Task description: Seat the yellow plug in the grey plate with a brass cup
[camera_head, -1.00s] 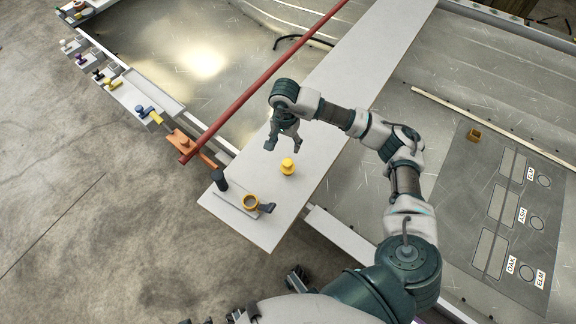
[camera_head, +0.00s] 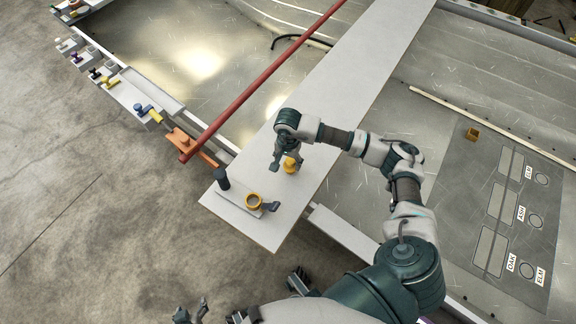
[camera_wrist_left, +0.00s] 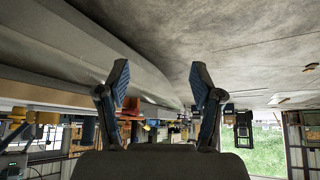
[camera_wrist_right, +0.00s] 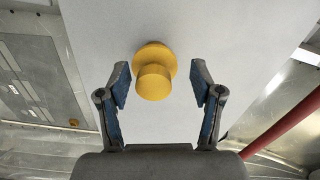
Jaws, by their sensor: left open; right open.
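The yellow plug (camera_head: 291,168) stands on the long pale board, partly hidden by my right gripper (camera_head: 286,163). In the right wrist view the plug (camera_wrist_right: 154,82), a round knob on a wider flange, lies ahead between the open fingers (camera_wrist_right: 160,72), with gaps on both sides. The grey plate (camera_head: 232,196) lies near the board's front end. It carries a brass cup (camera_head: 253,201), a dark post and a dark lever. My left gripper (camera_head: 190,312) is at the bottom edge, away from the board; its fingers (camera_wrist_left: 160,80) are open and empty in the left wrist view.
A red bar (camera_head: 258,82) runs diagonally along the board's left side. An orange block (camera_head: 184,141) sits at its near end. Several small coloured parts stand on the hull's left edge. A labelled grey panel (camera_head: 505,215) and a small brass block (camera_head: 472,134) are at right.

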